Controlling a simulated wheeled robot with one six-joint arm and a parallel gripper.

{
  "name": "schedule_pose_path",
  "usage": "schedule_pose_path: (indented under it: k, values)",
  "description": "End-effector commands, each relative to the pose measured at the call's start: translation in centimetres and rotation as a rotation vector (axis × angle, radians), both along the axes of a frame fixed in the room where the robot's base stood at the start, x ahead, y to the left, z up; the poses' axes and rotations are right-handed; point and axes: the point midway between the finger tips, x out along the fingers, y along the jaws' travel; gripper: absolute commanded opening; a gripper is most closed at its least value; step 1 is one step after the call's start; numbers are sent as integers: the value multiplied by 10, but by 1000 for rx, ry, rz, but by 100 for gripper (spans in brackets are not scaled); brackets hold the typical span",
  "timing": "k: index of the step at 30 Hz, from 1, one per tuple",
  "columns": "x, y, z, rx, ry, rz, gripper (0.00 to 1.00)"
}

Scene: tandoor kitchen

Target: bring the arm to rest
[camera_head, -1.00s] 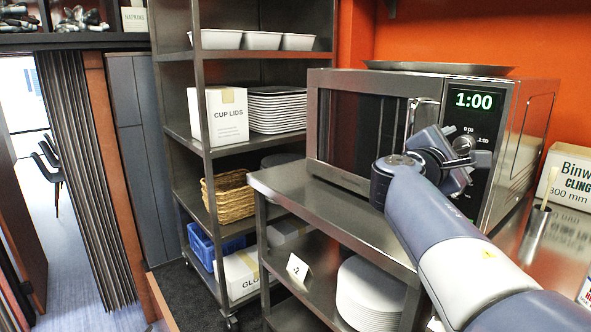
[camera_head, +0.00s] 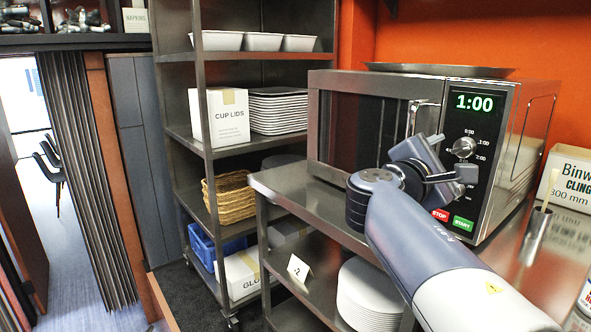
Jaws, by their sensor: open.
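My arm reaches up from the lower right of the head view, its white and blue-grey links bent at a dark joint. My gripper (camera_head: 452,174) is at the far end of the arm, in front of the microwave (camera_head: 360,130). It is open, with nothing seen in it, and the wrist hides part of it.
The microwave stands on a steel table (camera_head: 275,182) with stacked white plates (camera_head: 368,290) below. A shelf rack at left holds a cup lids box (camera_head: 222,118), trays and a wicker basket (camera_head: 232,198). A cling film box (camera_head: 568,180) stands at right.

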Motion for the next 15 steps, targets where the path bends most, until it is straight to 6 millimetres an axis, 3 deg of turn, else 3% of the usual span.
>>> schedule_pose_path:
  k: [10, 15]
  values:
    - [-31, 38, -2, 0, 0, 4, 56]
    - [-14, 15, -2, 0, 1, -6, 56]
